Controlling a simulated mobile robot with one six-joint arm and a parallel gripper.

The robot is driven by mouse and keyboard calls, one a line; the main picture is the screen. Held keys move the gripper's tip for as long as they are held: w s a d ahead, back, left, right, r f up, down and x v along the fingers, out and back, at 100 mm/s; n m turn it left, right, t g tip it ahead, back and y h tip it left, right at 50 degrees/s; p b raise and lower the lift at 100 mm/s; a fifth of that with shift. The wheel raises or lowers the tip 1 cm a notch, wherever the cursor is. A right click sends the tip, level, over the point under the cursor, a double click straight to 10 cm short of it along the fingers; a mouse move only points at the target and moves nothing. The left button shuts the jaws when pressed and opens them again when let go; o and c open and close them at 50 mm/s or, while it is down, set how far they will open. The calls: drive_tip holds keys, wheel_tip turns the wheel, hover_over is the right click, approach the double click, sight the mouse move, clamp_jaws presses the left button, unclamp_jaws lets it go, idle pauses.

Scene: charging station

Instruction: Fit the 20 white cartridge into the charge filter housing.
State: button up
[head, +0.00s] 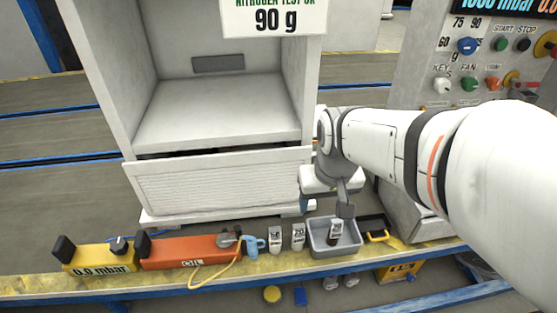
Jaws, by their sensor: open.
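Two small white cartridges stand upright on the yellow-edged ledge, a left one (275,240) and a right one (298,238). Their dark number labels are too small to read surely; the right one may say 20. A darker labelled piece (336,230) stands in a grey tray (318,250) just right of them. My gripper (343,207) is open and points down over the tray, close to that piece. I cannot tell whether they touch. I cannot surely pick out the charge filter housing; a small light-blue fitting (255,245) stands left of the cartridges.
An orange box marked OIL (190,251) with a yellow cord and a yellow gauge box (97,258) stand left on the ledge. A white open cabinet (218,190) rises behind. A control panel (485,60) is at right. My arm covers the right side.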

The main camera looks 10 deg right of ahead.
drive_tip(key=g+b, duration=0.1)
drive_tip(key=b, duration=0.4)
hover_over(299, 226)
drive_tip(key=s, duration=0.6)
wheel_tip(299, 226, down, 15)
drive_tip(key=shift+g, duration=0.6)
drive_tip(key=w+f+b, duration=0.1)
drive_tip(key=w+f, duration=0.1)
drive_tip(key=f, duration=0.2)
drive_tip(key=w+f+b, duration=0.1)
drive_tip(key=w+f, duration=0.1)
drive_tip(key=f, duration=0.3)
drive_tip(key=w+f+b, duration=0.1)
drive_tip(key=w+f, duration=0.1)
drive_tip(key=f, duration=0.3)
drive_tip(key=shift+a+b, duration=0.15)
drive_tip(key=shift+b, duration=0.2)
wheel_tip(299, 226, down, 5)
drive_tip(key=shift+f+b, duration=0.1)
drive_tip(key=shift+b, duration=0.3)
drive_tip(key=c, duration=1.4)
